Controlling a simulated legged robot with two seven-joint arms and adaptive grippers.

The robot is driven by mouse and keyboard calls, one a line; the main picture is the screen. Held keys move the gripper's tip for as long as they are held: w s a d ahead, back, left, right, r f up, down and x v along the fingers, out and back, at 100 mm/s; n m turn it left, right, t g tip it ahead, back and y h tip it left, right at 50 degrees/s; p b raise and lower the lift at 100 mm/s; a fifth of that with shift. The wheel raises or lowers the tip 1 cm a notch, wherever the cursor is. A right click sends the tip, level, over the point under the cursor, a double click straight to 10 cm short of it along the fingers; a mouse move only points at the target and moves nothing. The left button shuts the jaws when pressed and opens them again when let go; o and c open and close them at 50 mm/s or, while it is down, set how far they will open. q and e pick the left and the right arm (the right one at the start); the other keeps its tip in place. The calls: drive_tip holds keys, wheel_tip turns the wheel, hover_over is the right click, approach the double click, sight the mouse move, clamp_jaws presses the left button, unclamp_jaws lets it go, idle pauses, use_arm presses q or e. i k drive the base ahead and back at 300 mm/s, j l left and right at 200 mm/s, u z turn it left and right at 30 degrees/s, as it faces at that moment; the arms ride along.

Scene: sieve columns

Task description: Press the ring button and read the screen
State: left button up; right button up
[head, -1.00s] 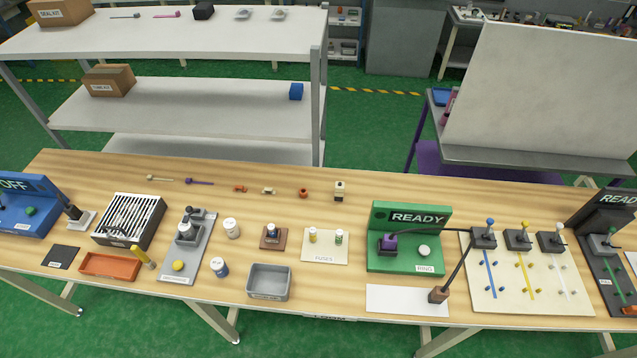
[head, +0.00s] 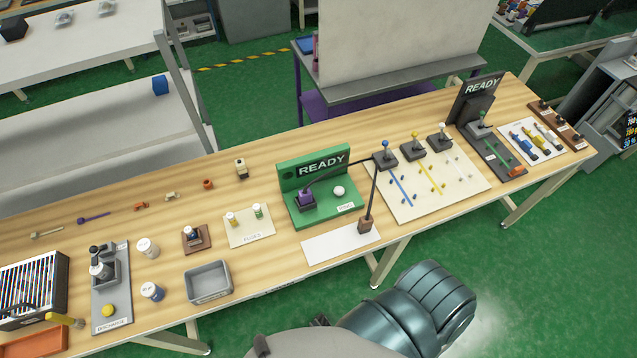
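The green ring station (head: 292,186) stands on the bench in the middle of the head view. Its dark screen (head: 322,164) reads READY in white letters. Part of my own arm shows at the bottom, apart from the station. Neither gripper can be made out in the view.
A second READY screen (head: 481,88) stands further right.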

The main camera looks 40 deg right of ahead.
sight(338, 191)
drive_tip(key=z, duration=1.4)
